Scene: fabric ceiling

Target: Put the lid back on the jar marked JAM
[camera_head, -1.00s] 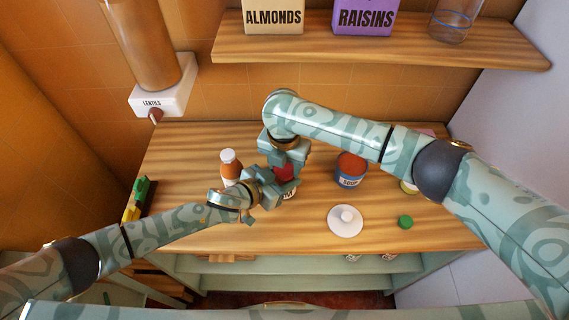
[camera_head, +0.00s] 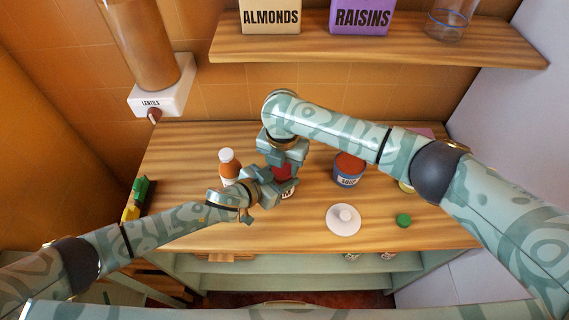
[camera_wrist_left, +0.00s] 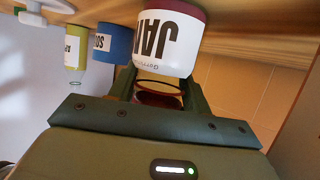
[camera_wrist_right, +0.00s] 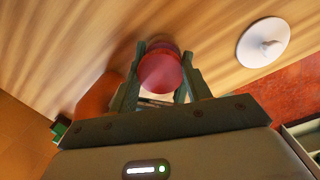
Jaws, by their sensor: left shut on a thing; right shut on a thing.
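The jar marked JAM (camera_wrist_left: 165,42), with a white label and dark red glass, shows large in the left wrist view. In the head view its label (camera_head: 288,192) is partly hidden by my grippers. My left gripper (camera_head: 270,192) is shut on the jar from the left. My right gripper (camera_head: 283,170) points down over the jar and is shut on a round red piece, apparently the lid (camera_wrist_right: 160,72), seen between its fingers in the right wrist view. The lid is at the top of the jar; I cannot tell whether it is seated.
A white knobbed lid (camera_head: 343,220) and a green cap (camera_head: 403,220) lie in front. A shelf (camera_head: 380,48) hangs above the back.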

